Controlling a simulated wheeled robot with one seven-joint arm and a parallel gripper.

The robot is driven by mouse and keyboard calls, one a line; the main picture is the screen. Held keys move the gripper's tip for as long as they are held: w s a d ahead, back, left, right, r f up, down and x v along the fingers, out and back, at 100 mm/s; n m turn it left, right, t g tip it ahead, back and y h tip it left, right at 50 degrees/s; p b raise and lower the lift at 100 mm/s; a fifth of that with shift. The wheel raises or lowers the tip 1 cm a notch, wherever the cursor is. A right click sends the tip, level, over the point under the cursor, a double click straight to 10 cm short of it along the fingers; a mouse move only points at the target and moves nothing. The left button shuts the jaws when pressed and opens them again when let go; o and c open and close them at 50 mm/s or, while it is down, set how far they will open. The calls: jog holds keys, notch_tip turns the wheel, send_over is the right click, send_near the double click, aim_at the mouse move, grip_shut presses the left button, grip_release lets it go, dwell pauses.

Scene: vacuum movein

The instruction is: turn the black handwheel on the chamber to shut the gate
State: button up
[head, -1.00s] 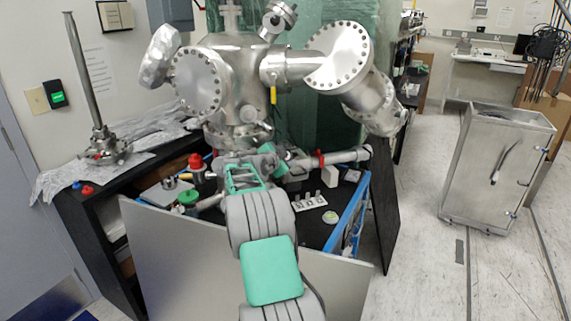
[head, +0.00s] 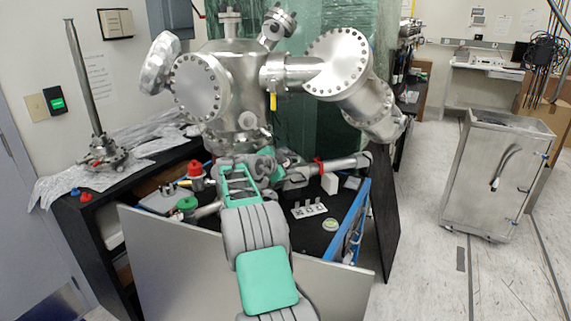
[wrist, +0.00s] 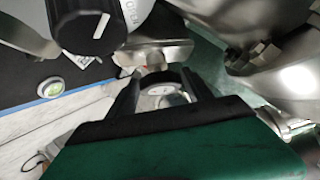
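The steel chamber (head: 238,85) stands at the centre of the head view. My arm with green panels reaches up to its lower part. In the wrist view a black ribbed knob with a white mark, which looks like the handwheel (wrist: 85,22), is at the upper left, beside a pale plate with partly visible lettering. In the head view I cannot make it out behind my arm. My gripper (wrist: 161,78) has its two dark fingers apart, below and right of the knob and not around it. A round metal part shows between the fingers; I cannot tell if they touch it.
A steel pipe with a red band (head: 330,165) runs right from under the chamber. Green (head: 187,203) and red (head: 195,169) knobs are to the left. A grey panel (head: 185,260) fronts the bench. A steel cart (head: 492,175) stands on open floor at right.

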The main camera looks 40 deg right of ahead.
jog(key=shift+o, duration=1)
jog(key=b+v, duration=0.1)
jog(key=v, duration=0.7)
jog(key=shift+b, duration=0.35)
